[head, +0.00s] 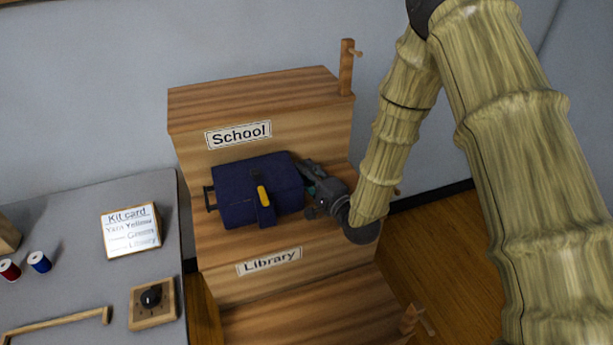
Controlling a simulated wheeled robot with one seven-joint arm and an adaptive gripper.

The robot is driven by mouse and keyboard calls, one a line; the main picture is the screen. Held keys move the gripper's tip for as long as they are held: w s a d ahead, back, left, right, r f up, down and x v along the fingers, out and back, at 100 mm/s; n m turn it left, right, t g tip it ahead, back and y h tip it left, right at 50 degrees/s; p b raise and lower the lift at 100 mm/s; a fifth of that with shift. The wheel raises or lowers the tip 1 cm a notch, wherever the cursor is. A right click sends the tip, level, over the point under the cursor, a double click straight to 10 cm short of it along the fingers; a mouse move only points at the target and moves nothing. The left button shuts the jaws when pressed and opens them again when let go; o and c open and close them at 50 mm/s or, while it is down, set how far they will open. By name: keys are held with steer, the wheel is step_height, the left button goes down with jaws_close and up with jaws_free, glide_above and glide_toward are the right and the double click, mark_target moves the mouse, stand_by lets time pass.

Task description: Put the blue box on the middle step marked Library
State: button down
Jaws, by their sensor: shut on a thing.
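The blue box (236,190) is dark blue with a yellow clasp on a strap and a dark handle at its left end. It is at the middle step marked Library (215,243), in front of the riser of the step marked School (190,120). My gripper (308,186) reaches in from the right and is shut on the box's right end. The fingertips are partly hidden by the gripper body and the box. I cannot tell whether the box's underside touches the step.
A wooden peg post (346,68) stands at the top step's right corner. A lower step (290,322) is at the front. The grey table (70,225) at left holds a kit card (131,231), thread spools (39,262) and a knob box (152,303).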

steer(key=shift+f, duration=0.85)
steer(key=c, duration=1.3)
jaws_free()
steer(key=shift+s+d, duration=0.1)
steer(key=b+v, duration=0.1)
steer(key=v, duration=1)
steer(key=shift+s+d, duration=0.2)
steer(key=shift+s, duration=0.15)
